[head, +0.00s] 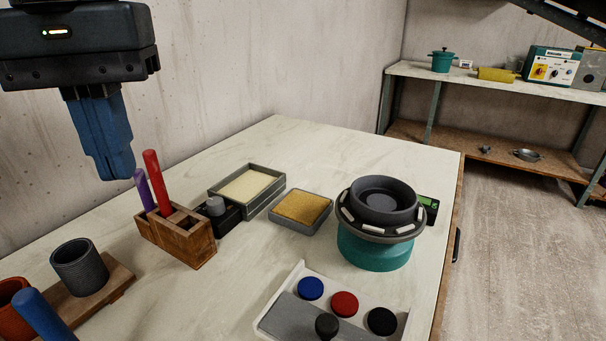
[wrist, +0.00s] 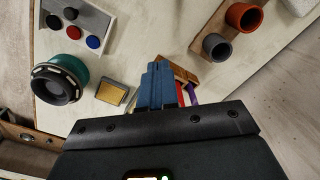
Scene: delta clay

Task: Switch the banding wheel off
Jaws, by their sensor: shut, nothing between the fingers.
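The banding wheel (head: 375,250) stands near the right edge of the table, with a round teal base and a dark wheel head carrying pale blocks around its rim. A dark bowl-like piece (head: 383,195) sits on top of it. A small green display (head: 428,204) shows behind its right side; I cannot read it. In the wrist view the banding wheel (wrist: 74,66) is at the left. No switch is clearly visible on it. My gripper (head: 118,172) is shut and empty, pointing down, high at the left and well apart from the wheel. Its blue fingers (wrist: 156,72) also show in the wrist view.
A pale panel (head: 290,280) with blue, red and black discs lies in front of the wheel. A wooden holder (head: 190,245) with red and purple sticks, two shallow trays (head: 299,222) (head: 222,189) and a dark cup (head: 80,268) stand left. A shelf (head: 440,75) is behind.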

